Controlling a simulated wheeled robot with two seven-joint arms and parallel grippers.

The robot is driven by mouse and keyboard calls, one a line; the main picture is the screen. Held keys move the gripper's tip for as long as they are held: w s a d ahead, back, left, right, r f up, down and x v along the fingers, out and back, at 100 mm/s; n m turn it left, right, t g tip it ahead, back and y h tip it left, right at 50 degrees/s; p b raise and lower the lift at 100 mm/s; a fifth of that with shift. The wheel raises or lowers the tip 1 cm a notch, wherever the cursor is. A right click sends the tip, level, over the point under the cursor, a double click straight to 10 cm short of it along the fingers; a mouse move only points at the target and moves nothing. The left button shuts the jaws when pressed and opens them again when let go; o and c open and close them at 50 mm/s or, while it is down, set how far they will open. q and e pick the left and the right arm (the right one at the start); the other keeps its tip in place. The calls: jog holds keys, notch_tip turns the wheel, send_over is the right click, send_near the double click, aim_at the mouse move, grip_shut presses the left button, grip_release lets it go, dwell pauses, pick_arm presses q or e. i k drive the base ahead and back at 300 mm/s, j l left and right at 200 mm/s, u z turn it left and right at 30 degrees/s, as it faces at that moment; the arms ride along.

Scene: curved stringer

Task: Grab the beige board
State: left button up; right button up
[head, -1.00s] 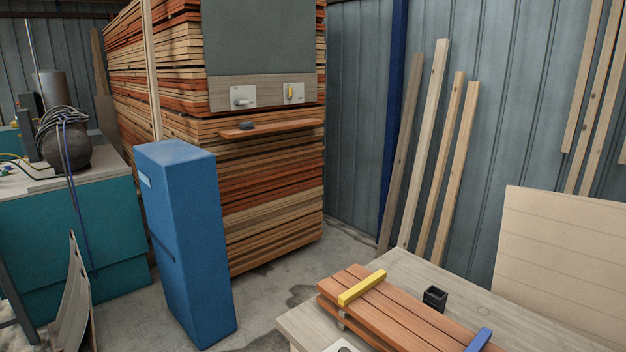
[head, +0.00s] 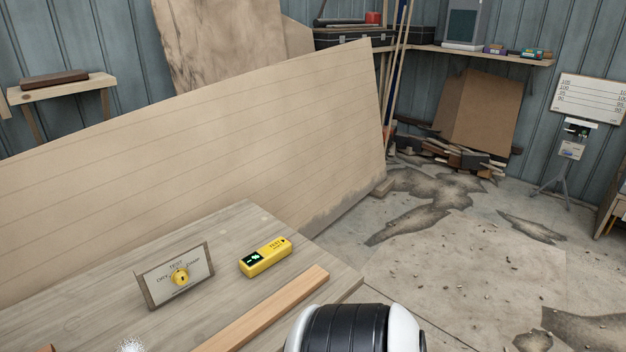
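A large beige board (head: 230,160) with faint parallel lines stands on edge behind the workbench in the head view. It spans from the left edge to the middle, and its right end comes down near the floor. The bench hides part of its lower side. Neither gripper shows. A black and white rounded part at the bottom middle looks like part of my arm, and its gripper is out of the picture.
The workbench (head: 110,260) holds a sign with a yellow knob (head: 178,278), a yellow meter (head: 265,258) and a wood strip (head: 270,312). A brown panel (head: 479,112) leans at the back above scrap wood. Open, stained floor lies at right.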

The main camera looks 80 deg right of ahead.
aim_at(237, 334)
jog(key=z, duration=2)
